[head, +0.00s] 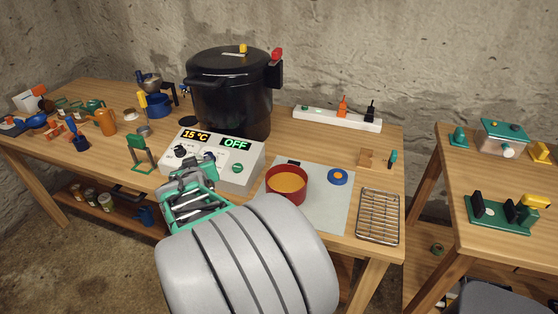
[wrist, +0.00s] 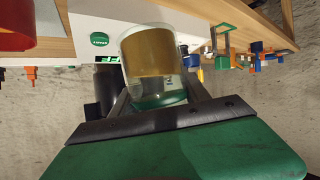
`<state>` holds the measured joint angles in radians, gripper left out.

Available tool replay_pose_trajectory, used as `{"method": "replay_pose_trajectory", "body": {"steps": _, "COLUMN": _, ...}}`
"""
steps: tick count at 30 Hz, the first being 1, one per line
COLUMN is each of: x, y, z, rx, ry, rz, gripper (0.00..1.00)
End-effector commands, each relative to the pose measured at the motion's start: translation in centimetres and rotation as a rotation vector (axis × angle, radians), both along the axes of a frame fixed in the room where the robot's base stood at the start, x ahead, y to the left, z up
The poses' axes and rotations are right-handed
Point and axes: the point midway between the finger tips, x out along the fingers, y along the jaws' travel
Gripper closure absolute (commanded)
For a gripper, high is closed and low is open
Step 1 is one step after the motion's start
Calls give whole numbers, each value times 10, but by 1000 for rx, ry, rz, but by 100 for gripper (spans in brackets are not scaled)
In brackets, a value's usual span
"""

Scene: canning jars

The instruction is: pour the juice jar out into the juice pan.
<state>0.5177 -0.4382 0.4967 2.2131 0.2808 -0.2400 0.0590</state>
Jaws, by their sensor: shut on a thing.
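My gripper (head: 193,198) is in front of the control box in the head view, to the left of the juice pan. In the wrist view, its jaws (wrist: 158,92) are shut on the juice jar (wrist: 150,55), a clear jar with amber juice in it. The wrist picture is upside down, and the juice lies toward the jar's tabletop side. The jar is hard to make out in the head view. The juice pan (head: 287,197) is red and round, with orange juice inside. Its red wall also shows at the wrist view's upper left (wrist: 15,25). Jar and pan are apart.
The pan stands on a pale mat (head: 325,212) with a blue-and-orange ring (head: 338,177). A wire rack (head: 378,215) lies to its right. The control box (head: 236,169) and a big black canner (head: 230,100) stand behind my gripper. A power strip (head: 337,119) lies at the back.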

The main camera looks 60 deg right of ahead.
Motion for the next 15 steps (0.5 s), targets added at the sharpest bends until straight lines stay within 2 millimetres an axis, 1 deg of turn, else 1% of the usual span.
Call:
{"method": "replay_pose_trajectory", "body": {"steps": 1, "x": -21, "y": -31, "z": -5, "rx": -8, "ry": 9, "rz": -82, "gripper": 100}}
{"method": "replay_pose_trajectory", "body": {"steps": 2, "x": -34, "y": -47, "z": -7, "rx": -12, "ry": 14, "rz": -128, "gripper": 100}}
{"method": "replay_pose_trajectory", "body": {"steps": 3, "x": -52, "y": -68, "z": -9, "rx": -18, "ry": 23, "rz": -189, "gripper": 100}}
{"method": "replay_pose_trajectory", "body": {"steps": 5, "x": -81, "y": -97, "z": -11, "rx": -26, "ry": 36, "rz": -281, "gripper": 100}}
{"method": "replay_pose_trajectory", "body": {"steps": 6, "x": -102, "y": -114, "z": -12, "rx": -31, "ry": 44, "rz": -341, "gripper": 100}}
{"method": "replay_pose_trajectory", "body": {"steps": 8, "x": -133, "y": -138, "z": -14, "rx": -37, "ry": 57, "rz": -428, "gripper": 100}}
{"method": "replay_pose_trajectory", "body": {"steps": 9, "x": -153, "y": -151, "z": -16, "rx": -40, "ry": 65, "rz": -481, "gripper": 100}}
{"method": "replay_pose_trajectory", "body": {"steps": 10, "x": -166, "y": -160, "z": -17, "rx": -43, "ry": 71, "rz": -517, "gripper": 100}}
{"method": "replay_pose_trajectory", "body": {"steps": 12, "x": -194, "y": -175, "z": -17, "rx": -48, "ry": 80, "rz": -587, "gripper": 100}}
{"method": "replay_pose_trajectory", "body": {"steps": 15, "x": -222, "y": -188, "z": -18, "rx": -53, "ry": 91, "rz": -655, "gripper": 100}}
